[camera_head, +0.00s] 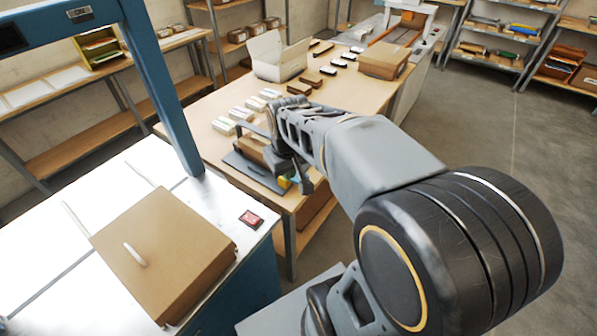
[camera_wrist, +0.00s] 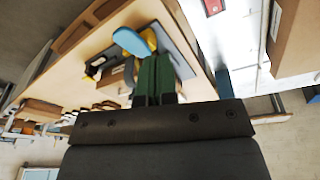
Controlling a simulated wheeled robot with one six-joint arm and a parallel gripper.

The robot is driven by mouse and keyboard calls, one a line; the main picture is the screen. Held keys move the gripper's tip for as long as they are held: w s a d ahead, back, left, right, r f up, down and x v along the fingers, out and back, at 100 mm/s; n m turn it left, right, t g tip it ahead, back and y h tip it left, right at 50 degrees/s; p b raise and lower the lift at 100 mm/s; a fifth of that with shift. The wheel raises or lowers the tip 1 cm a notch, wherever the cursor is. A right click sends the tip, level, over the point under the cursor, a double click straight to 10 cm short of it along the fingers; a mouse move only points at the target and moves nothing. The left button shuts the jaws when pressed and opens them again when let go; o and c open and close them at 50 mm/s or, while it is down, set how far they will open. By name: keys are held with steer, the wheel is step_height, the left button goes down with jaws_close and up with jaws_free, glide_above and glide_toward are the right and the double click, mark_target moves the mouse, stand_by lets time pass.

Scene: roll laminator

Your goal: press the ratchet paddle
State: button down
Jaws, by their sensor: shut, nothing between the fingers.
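The ratchet paddle (camera_wrist: 133,42) is a light blue rounded piece in the wrist view, beside a yellow part (camera_wrist: 150,38). Both sit at the edge of a dark grey plate (camera_wrist: 178,45) on the wooden table. In the head view the plate (camera_head: 246,170) lies near the table's front end, with a brown block on it and the yellow part (camera_head: 284,183) at its near corner. My gripper (camera_wrist: 156,58) has green fingers, shut and empty, with tips close to the paddle. I cannot tell whether they touch it. In the head view my arm hides part of the plate.
Several small white and dark packets (camera_head: 244,114) lie further along the table. An open white box (camera_head: 279,56) and a cardboard box (camera_head: 384,60) stand behind them. At front left is a bench with a carton (camera_head: 165,250), a red button (camera_head: 251,218) and a blue frame (camera_head: 160,85).

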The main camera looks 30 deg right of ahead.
steer(key=w+d+n+g, duration=0.1)
steer(key=w+d+n, duration=0.3)
steer(key=n, duration=0.7)
steer(key=w+d+r+n+g, duration=0.1)
steer(key=w+d+n, duration=0.3)
steer(key=n, duration=0.7)
steer(key=shift+w+r+g+b, duration=0.3)
steer(key=shift+w+g+b, duration=0.2)
steer(key=shift+w, duration=0.15)
steer(key=f, duration=0.4)
steer(key=f+p, duration=0.1)
steer(key=f, duration=0.4)
steer(key=s+f, duration=0.1)
steer(key=f, duration=0.4)
steer(key=shift+s+d+p, duration=0.1)
steer(key=shift+d+p, duration=0.15)
steer(key=shift+p, duration=0.05)
